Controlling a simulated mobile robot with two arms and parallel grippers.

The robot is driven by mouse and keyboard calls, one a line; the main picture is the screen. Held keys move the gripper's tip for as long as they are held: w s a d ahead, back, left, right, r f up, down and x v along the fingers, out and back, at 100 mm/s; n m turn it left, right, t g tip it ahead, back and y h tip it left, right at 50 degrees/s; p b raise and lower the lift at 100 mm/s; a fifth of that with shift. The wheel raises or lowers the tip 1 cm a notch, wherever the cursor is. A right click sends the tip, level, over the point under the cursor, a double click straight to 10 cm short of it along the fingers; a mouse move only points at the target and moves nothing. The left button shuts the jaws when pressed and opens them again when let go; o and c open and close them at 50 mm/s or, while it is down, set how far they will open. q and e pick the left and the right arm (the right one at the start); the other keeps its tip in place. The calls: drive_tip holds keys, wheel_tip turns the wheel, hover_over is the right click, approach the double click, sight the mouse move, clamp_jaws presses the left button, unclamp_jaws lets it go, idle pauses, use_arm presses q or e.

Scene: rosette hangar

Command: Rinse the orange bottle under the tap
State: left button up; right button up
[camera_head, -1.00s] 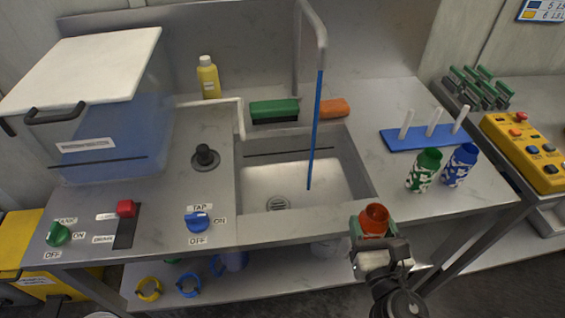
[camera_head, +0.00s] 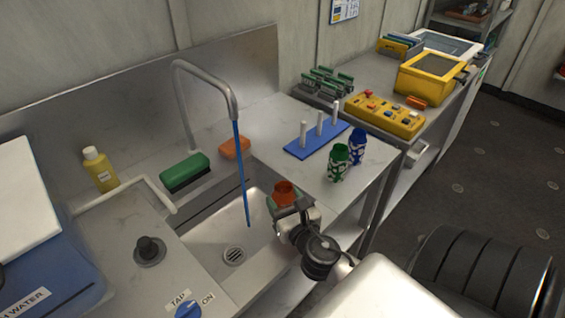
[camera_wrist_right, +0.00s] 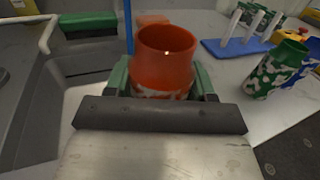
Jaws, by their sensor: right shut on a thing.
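My right gripper (camera_head: 287,208) is shut on the orange bottle (camera_head: 285,190), which is upright with its open mouth up. The bottle also shows large in the right wrist view (camera_wrist_right: 166,58), its lower part hidden by the gripper. They are at the right side of the sink (camera_head: 259,219), apart from the blue water stream. The tap (camera_head: 188,98) runs a thin blue stream (camera_head: 243,178) into the basin. The blue tap knob (camera_head: 187,310) is at the lower left, by its ON label. My left gripper is not in view.
A green bottle (camera_head: 339,165) and a blue bottle (camera_head: 357,146) stand right of the sink near a blue peg rack (camera_head: 299,152). A green brush (camera_head: 185,173) and an orange sponge (camera_head: 235,147) lie behind the basin. A yellow bottle (camera_head: 100,171) stands at left.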

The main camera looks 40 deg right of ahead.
drive_tip(key=shift+w, duration=0.55)
drive_tip(key=w+a, duration=0.1)
drive_tip(key=w, duration=1.3)
drive_tip(key=shift+a, duration=0.2)
drive_tip(key=shift+w, duration=0.1)
drive_tip(key=o, duration=0.4)
drive_tip(key=shift+c, duration=0.2)
drive_tip(key=c, duration=0.3)
drive_tip(key=shift+c, duration=0.2)
idle(0.4)
drive_tip(key=a+p+v, duration=0.1)
drive_tip(key=a+v, duration=0.1)
drive_tip(key=v, duration=0.7)
drive_tip(key=shift+w, duration=0.35)
